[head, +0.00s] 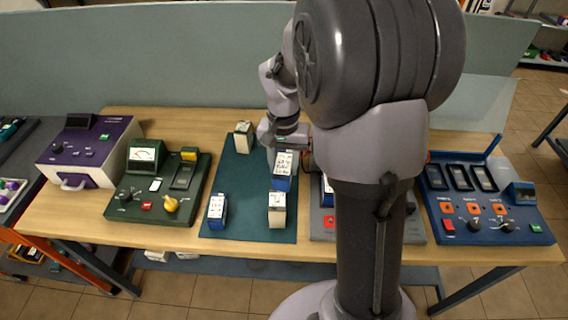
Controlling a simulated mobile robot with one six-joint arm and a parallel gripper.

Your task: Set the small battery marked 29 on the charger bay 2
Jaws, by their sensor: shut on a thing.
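My gripper (290,148) is over the teal mat, partly hidden by my own arm. It is shut on a blue battery (283,183) with a white label. The label's number is too small to read, and I cannot tell whether the battery is touching the mat. A blue unit (487,204) with three dark recesses in a row stands at the right end of the table. It looks like the charger, but its bay numbers are not legible. A grey unit (413,231) stands behind my arm, mostly hidden.
The teal mat (240,183) also bears a blue battery (217,211) and two cream batteries, one at the back (243,136) and one in front (277,210). A green meter unit (155,208) and a purple box (90,150) stand left. A grey-green partition (150,55) rises behind.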

